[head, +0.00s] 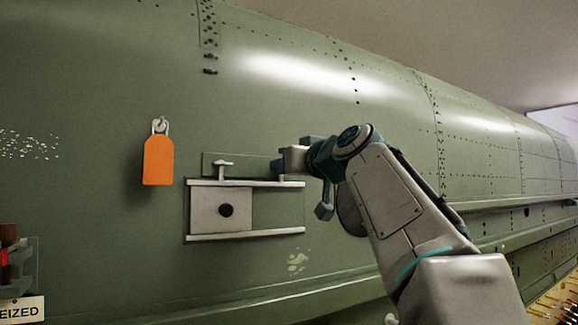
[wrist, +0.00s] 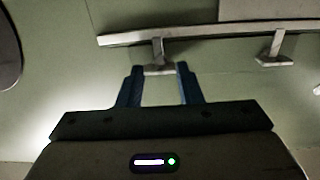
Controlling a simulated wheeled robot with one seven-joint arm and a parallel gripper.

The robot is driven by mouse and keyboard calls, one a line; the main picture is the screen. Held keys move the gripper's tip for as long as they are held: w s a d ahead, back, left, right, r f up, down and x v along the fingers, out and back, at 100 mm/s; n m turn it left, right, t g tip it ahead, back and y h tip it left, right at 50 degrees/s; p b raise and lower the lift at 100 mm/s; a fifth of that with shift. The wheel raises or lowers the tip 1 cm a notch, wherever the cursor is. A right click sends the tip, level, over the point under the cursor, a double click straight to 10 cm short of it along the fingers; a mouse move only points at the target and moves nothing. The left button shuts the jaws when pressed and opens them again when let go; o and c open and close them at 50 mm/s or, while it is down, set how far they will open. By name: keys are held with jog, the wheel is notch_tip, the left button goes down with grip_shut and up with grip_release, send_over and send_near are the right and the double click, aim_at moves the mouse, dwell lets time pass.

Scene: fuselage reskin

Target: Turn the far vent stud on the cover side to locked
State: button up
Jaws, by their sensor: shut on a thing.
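Two small T-shaped vent studs stand along the upper rail (head: 245,183) of the vent on the green fuselage. The left stud (head: 222,166) stands free above the grey cover plate (head: 205,208), with its crossbar level; it also shows at right in the wrist view (wrist: 273,50). I cannot tell any lock marking.
An orange tag (head: 158,160) hangs from a ring left of the vent. A dark round opening (head: 350,210) lies right of the vent, partly behind my arm. A bin with a sign reading "EIZED" (head: 22,309) is at lower left. The skin above is clear.

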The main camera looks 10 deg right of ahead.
dwell(0.3)
jog(key=o, duration=1)
jog(key=b+v, duration=0.4)
jog(key=v, duration=1)
jog(key=shift+b, duration=0.3)
jog(key=shift+w, duration=0.1)
